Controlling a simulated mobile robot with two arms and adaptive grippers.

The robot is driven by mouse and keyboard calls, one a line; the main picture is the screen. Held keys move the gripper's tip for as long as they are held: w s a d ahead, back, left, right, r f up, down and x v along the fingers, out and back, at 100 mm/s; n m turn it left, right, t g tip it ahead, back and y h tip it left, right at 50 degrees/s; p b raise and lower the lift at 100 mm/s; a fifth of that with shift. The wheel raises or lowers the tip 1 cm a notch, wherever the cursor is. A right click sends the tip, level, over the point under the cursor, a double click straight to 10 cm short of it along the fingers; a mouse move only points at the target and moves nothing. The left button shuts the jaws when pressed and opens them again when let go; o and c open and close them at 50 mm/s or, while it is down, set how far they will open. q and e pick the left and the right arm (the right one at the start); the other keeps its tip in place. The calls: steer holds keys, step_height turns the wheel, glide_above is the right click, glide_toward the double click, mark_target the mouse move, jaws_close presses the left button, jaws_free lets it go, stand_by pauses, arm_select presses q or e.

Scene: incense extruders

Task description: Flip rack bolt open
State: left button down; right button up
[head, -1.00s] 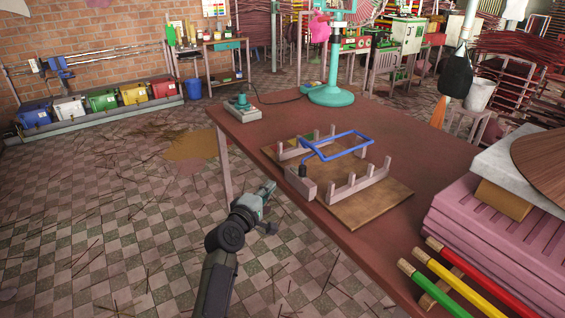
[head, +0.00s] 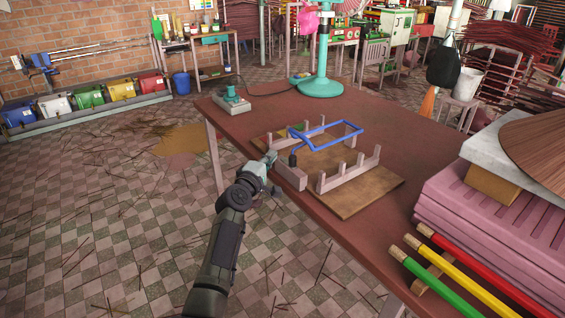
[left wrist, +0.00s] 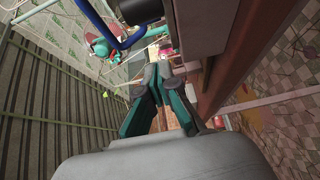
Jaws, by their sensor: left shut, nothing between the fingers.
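The wooden rack stands on a brown board (head: 352,202) on the red-brown table, with upright pegs on two rails (head: 345,172). A blue bent-rod frame (head: 335,142), which looks like the bolt, lies across the rack top. Its black end piece (head: 292,160) hangs at the near left, by a wooden block (head: 290,177). My left gripper (head: 271,160) is shut and empty, just left of that block at the table edge. In the left wrist view the shut fingers (left wrist: 158,80) are below the blue rod (left wrist: 122,43) and black piece (left wrist: 140,10); contact is unclear.
A small grey-green device (head: 231,102) with a cable and a teal stand base (head: 321,87) are at the table's far end. Pink slabs (head: 490,215) and coloured rods (head: 465,275) lie at the right. The floor left of the table is open, with scattered sticks.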

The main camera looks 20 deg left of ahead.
mark_target(294, 162)
arm_select(q)
steer(key=d+p, duration=0.1)
steer(key=d, duration=0.2)
steer(key=shift+d+r+p, duration=0.1)
steer(key=shift+d+p, duration=0.25)
arm_select(e)
steer(key=shift+a+r, duration=0.25)
steer(key=shift+r, duration=0.45)
arm_select(q)
steer(key=shift+s+d, duration=0.1)
steer(key=shift+s+d, duration=0.15)
steer(key=shift+d, duration=0.05)
steer(key=s+d+p, duration=0.1)
steer(key=s+d, duration=0.1)
steer(key=d, duration=0.1)
steer(key=shift+s, duration=0.15)
steer(key=shift+a, duration=0.15)
arm_select(e)
steer(key=shift+s+d+r, duration=0.35)
steer(key=shift+s+d, duration=0.05)
steer(key=shift+d, duration=0.25)
steer(key=shift+s+d+r, duration=0.3)
steer(key=shift+s+d, duration=0.1)
steer(key=shift+d, duration=0.2)
